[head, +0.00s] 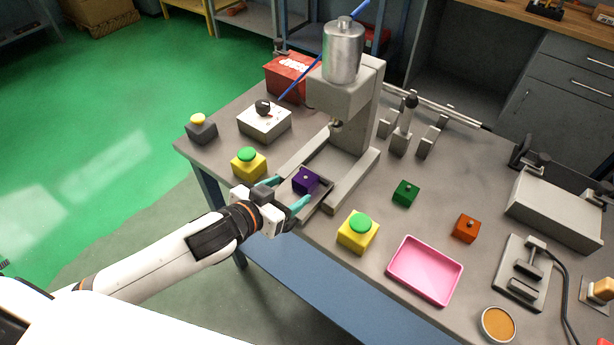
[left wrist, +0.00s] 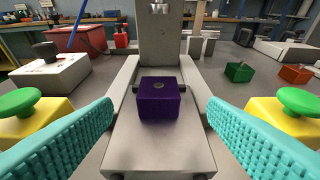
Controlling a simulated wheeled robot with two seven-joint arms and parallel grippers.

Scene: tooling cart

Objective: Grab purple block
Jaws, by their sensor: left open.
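The purple block (head: 306,180) sits on the grey base of the press machine (head: 345,85), below its head. It has a small round stud on top. In the left wrist view the purple block (left wrist: 158,101) is centred ahead, between and beyond my fingertips. My left gripper (head: 285,191) is open, with teal fingers spread at the front of the press base. In the left wrist view the fingers of my left gripper (left wrist: 160,112) show on both sides, with a gap to the block. My right gripper is in neither view.
Yellow boxes with green buttons flank the press base, one on the left (head: 249,163) and one on the right (head: 357,232). A green block (head: 405,193), an orange block (head: 466,228) and a pink tray (head: 425,270) lie to the right. A white control box (head: 264,123) stands behind left.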

